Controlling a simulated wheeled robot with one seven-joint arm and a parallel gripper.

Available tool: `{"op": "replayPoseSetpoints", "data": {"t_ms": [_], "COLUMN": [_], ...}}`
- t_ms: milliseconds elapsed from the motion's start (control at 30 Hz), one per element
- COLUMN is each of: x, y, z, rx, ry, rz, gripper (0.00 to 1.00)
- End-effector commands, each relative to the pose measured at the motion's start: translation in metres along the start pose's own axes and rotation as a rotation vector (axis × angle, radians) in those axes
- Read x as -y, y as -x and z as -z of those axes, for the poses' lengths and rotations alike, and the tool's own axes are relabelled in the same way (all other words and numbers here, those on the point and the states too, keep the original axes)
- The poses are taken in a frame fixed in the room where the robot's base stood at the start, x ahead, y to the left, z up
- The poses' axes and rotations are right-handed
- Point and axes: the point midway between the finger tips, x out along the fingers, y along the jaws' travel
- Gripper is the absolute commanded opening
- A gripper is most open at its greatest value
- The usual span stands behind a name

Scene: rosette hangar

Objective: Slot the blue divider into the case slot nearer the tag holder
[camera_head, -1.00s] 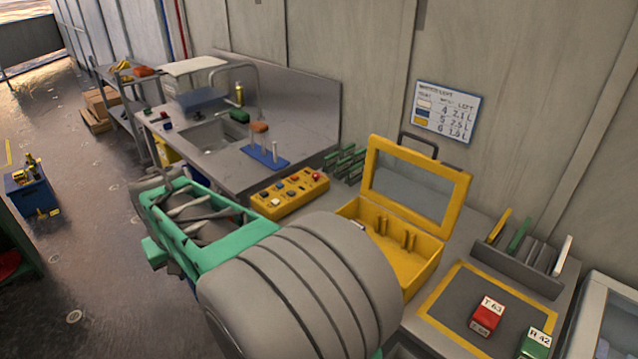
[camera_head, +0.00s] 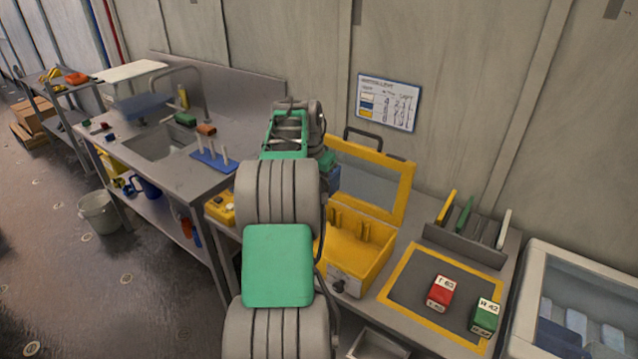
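The yellow case (camera_head: 378,268) stands open on the bench, its lid with a grey pane raised at the back. Short yellow posts forming slots show inside. A small grey and pale fitting (camera_head: 343,284) is on its front left; I cannot tell whether it is the tag holder. My arm reaches up past the case's left side. Its far end (camera_head: 297,118) is beside the lid, with the fingers hidden or too small to make out. A small bluish patch (camera_head: 333,181) shows between my arm and the lid; I cannot tell whether it is the blue divider.
A grey rack (camera_head: 462,250) right of the case holds yellow, green and white upright panels. A yellow-bordered mat (camera_head: 405,292) carries red (camera_head: 439,291) and green (camera_head: 485,317) blocks. A clear-lidded box (camera_head: 560,290) stands far right. A sink bench (camera_head: 180,170) is at left.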

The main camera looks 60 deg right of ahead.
Motion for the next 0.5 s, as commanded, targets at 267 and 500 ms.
{"op": "replayPoseSetpoints", "data": {"t_ms": [267, 500], "x": [0.0, 0.001], "y": [-0.021, -0.048], "z": [-0.006, -0.014], "rx": [0.001, 0.0], "ry": [0.001, 0.002], "rz": [0.0, 0.0], "gripper": [0.0, 0.0]}}
